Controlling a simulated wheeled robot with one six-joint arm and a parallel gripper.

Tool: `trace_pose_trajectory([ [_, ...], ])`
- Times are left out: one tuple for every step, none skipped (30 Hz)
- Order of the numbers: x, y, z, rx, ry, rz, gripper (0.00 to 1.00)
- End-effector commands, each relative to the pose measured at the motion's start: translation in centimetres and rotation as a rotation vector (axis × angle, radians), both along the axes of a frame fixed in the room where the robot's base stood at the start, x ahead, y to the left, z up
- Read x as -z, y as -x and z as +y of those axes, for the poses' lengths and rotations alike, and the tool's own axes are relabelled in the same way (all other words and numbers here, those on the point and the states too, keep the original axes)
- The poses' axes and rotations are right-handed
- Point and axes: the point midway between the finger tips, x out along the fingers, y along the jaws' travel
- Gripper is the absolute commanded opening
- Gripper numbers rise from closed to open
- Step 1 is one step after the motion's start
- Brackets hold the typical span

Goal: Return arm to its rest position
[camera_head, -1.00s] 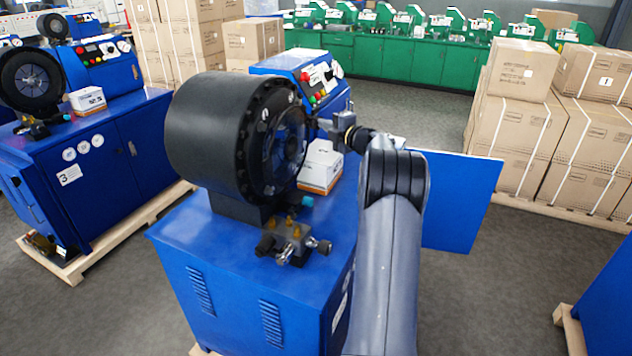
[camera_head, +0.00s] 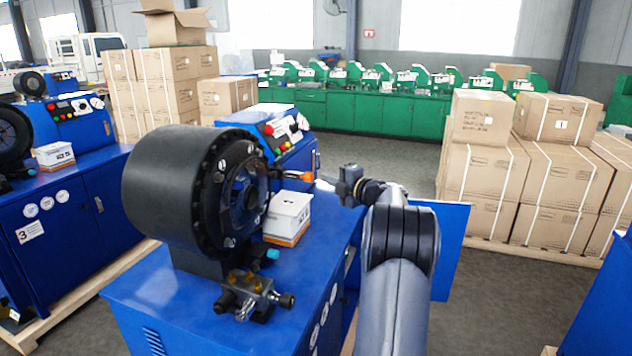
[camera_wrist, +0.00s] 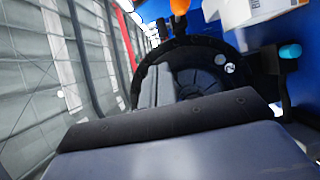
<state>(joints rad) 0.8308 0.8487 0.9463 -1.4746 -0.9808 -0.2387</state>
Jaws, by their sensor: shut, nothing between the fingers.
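My gripper (camera_head: 330,184) is shut and empty, in the air to the right of the near crimper's round black head (camera_head: 175,185) in the head view. A clear gap separates it from the crimper's face. My arm rises from the bottom of the picture and bends left at the top. In the wrist view, grey and dark parts of my own arm end fill the foreground, with the round dark crimper face (camera_wrist: 205,68) beyond. The fingertips are small and hard to make out.
The blue crimper cabinet (camera_head: 205,305) stands left of my arm, bearing a white-and-orange box (camera_head: 288,217), a brass-and-steel fitting (camera_head: 250,297) and an orange-tipped handle (camera_head: 300,176). Stacked cartons (camera_head: 565,175) stand at the right. Grey floor (camera_head: 500,300) is open between.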

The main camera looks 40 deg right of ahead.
Motion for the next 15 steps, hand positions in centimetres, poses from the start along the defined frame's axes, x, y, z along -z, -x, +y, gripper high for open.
trace_pose_trajectory([
  [0.04, 0.30, -0.24, 0.001, 0.000, 0.000, 0.00],
  [0.02, 0.42, -0.31, 0.001, 0.000, 0.000, 0.00],
  [-0.01, 0.53, -0.40, 0.001, 0.000, 0.000, 0.00],
  [-0.03, 0.58, -0.44, 0.001, 0.000, 0.000, 0.00],
  [-0.04, 0.62, -0.46, 0.001, 0.000, 0.000, 0.00],
  [-0.05, 0.64, -0.48, 0.000, 0.000, 0.000, 0.00],
  [-0.06, 0.64, -0.47, 0.000, 0.000, 0.000, 0.00],
  [-0.07, 0.64, -0.47, 0.000, 0.000, 0.000, 0.00],
  [-0.07, 0.63, -0.47, 0.000, 0.000, 0.000, 0.00],
  [-0.07, 0.63, -0.47, 0.000, 0.000, 0.000, 0.00],
  [-0.07, 0.63, -0.47, 0.000, 0.000, 0.000, 0.00],
  [-0.07, 0.62, -0.45, 0.000, 0.000, 0.000, 0.00],
  [-0.07, 0.60, -0.44, 0.000, 0.000, 0.000, 0.00],
  [-0.08, 0.55, -0.40, 0.000, 0.000, 0.000, 0.00],
  [-0.08, 0.43, -0.30, 0.000, 0.000, 0.000, 0.00],
])
